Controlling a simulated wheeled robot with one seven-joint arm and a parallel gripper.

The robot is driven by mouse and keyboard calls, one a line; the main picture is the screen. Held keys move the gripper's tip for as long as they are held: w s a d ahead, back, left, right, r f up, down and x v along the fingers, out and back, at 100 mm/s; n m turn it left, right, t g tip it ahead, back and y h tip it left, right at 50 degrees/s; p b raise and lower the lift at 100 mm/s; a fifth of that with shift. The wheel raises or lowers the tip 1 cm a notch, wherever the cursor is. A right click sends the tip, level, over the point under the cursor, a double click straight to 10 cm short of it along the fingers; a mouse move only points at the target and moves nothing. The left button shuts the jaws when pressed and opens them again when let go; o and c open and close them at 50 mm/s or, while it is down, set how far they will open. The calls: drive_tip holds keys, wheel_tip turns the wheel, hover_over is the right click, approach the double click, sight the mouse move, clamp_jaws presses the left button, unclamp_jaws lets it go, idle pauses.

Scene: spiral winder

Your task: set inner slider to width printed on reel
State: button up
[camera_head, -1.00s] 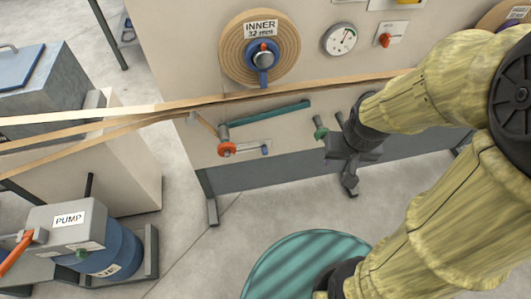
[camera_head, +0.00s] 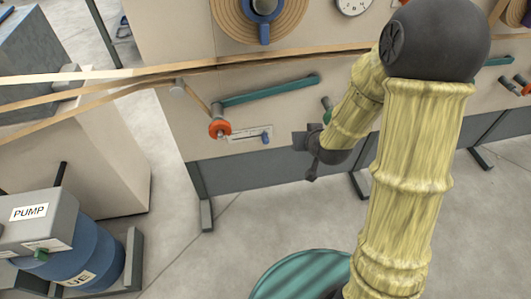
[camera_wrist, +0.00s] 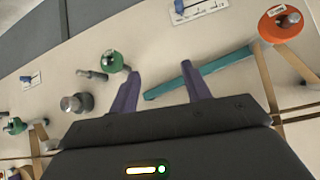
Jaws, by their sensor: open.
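The inner reel (camera_head: 228,22) is cut off by the top edge of the head view, and its label is out of frame. Below it, a slider with a blue knob (camera_head: 265,139) sits on a white scale (camera_head: 243,133) beside an orange roller (camera_head: 219,129). This slider knob also shows at the top of the wrist view (camera_wrist: 179,5); the scale marks are too small to read. My gripper (camera_head: 303,157) is to the right of the slider and apart from it. In the wrist view its purple fingers (camera_wrist: 162,75) are spread, with nothing between them.
A teal arm (camera_head: 270,90) runs along the panel above the slider. A green roller (camera_wrist: 111,61) and a second slider (camera_wrist: 30,80) lie left of the fingers in the wrist view. Brown strips (camera_head: 130,72) cross the panel. A pump (camera_head: 30,215) stands at lower left.

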sight(266, 143)
drive_tip(key=w+a+f+t+y+b, duration=0.1)
drive_tip(key=a+f+t+b, duration=0.1)
drive_tip(key=f+b, duration=0.6)
drive_tip(key=w+a+f+m+t+y+b, duration=0.1)
drive_tip(key=w+a+f+t+b, duration=0.1)
drive_tip(key=f+b, duration=0.7)
drive_tip(key=w+a+f+t+b, duration=0.2)
drive_tip(key=a+f+t+b, duration=0.2)
drive_tip(key=f+b, duration=0.4)
wheel_tip(266, 143, down, 4)
drive_tip(key=shift+a+m+y, duration=0.2)
drive_tip(key=shift+m+y, duration=0.2)
drive_tip(key=shift+w, duration=0.1)
drive_tip(key=b+x, duration=0.5)
drive_tip(key=x, duration=1.2)
drive_tip(key=shift+w+r+b, duration=0.1)
drive_tip(key=shift+w+b, duration=0.05)
drive_tip(key=shift+b, duration=0.15)
clamp_jaws()
